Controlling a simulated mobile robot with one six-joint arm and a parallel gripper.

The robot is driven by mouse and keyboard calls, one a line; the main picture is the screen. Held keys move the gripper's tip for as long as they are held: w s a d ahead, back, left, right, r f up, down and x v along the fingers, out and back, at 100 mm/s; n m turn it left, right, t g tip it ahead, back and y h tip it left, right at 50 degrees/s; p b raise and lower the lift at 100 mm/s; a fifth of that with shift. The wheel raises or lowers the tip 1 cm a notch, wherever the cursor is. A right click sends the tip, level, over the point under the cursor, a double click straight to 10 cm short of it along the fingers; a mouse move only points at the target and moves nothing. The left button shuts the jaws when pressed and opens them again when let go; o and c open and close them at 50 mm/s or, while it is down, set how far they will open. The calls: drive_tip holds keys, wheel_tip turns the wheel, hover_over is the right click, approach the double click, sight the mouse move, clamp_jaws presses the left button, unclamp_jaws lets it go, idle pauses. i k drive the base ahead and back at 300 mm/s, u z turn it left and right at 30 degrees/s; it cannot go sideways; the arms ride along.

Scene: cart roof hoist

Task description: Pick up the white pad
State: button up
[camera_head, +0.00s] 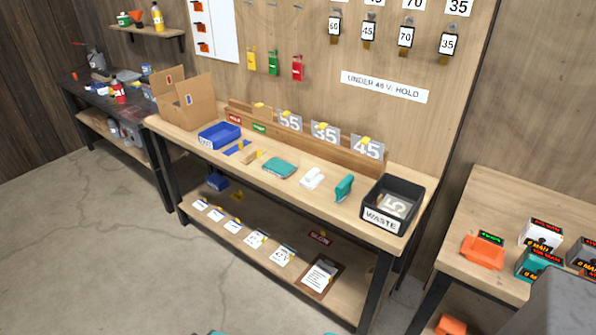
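A small white block-like object (312,178), which looks like the white pad, lies on the wooden workbench (225,170). It sits between a flat teal item (281,168) on its left and an upright teal tool (344,187) on its right. The pad's fine shape is too small to make out. Nothing is touching it. My gripper is not visible in this view.
A black WASTE bin (379,222) with a number plate inside stands at the bench's right end. A blue tray (219,136) and cardboard box (186,105) stand left. Number plates line the back. A second table (482,210) is at right. Floor in front is clear.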

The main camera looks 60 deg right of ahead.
sight(312, 178)
drive_tip(key=u, duration=0.1)
drive_tip(key=i, duration=0.9)
drive_tip(key=u, duration=0.2)
